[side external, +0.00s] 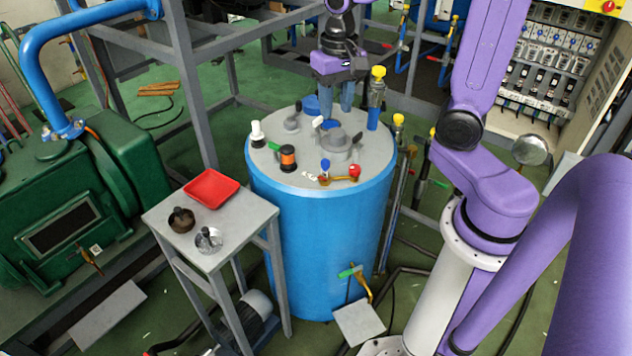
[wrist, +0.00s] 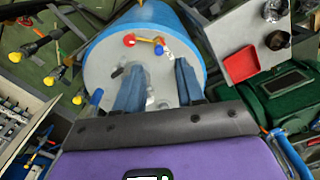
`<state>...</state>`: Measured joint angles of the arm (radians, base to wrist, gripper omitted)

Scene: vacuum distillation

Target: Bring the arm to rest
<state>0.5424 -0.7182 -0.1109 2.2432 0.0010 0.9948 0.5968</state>
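My gripper (side external: 337,108) hangs from the purple arm, fingers down, over the back part of the blue tank's grey lid (side external: 372,165). Its two blue fingers are apart, with nothing seen held between them. In the wrist view, my gripper (wrist: 159,65) shows the same spread fingers in front of the lid, with a gap between them. The fingers hide part of the lid and its fittings. Whether the fingertips touch anything is hard to tell.
The lid carries several fittings, including a red-and-blue valve (side external: 338,174), an orange-banded black cylinder (side external: 288,158) and a yellow-topped blue valve (side external: 376,98). A small table (side external: 243,225) with a red tray (side external: 211,188) stands left. Grey frame posts rise behind.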

